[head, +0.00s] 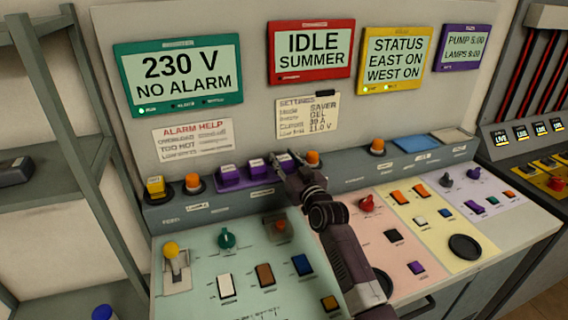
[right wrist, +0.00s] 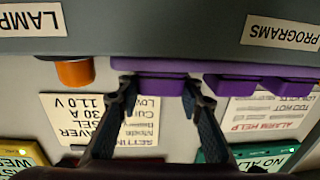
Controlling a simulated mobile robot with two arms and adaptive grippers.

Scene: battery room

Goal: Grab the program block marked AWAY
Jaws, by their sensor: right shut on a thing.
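Three purple program blocks stand in a row on the grey ledge of the console: a left one (head: 229,176), a middle one (head: 257,169) and a right one (head: 285,159). Their small white labels are too small to read, so I cannot tell which says AWAY. My right gripper (head: 286,170) is at the right block and partly covers it. In the right wrist view, which is upside down, the right gripper (right wrist: 159,98) is shut on that block (right wrist: 160,86), one finger at each side. The other two blocks (right wrist: 230,84) stand beside it, apart from the fingers. My left gripper is not in view.
An orange knob (head: 313,158) stands close right of the held block. Another orange knob (head: 192,183) and a yellow block (head: 155,187) are at the ledge's left. Below my arm, the sloped panel carries a yellow-topped lever (head: 171,250), a green knob (head: 226,239) and several switches.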

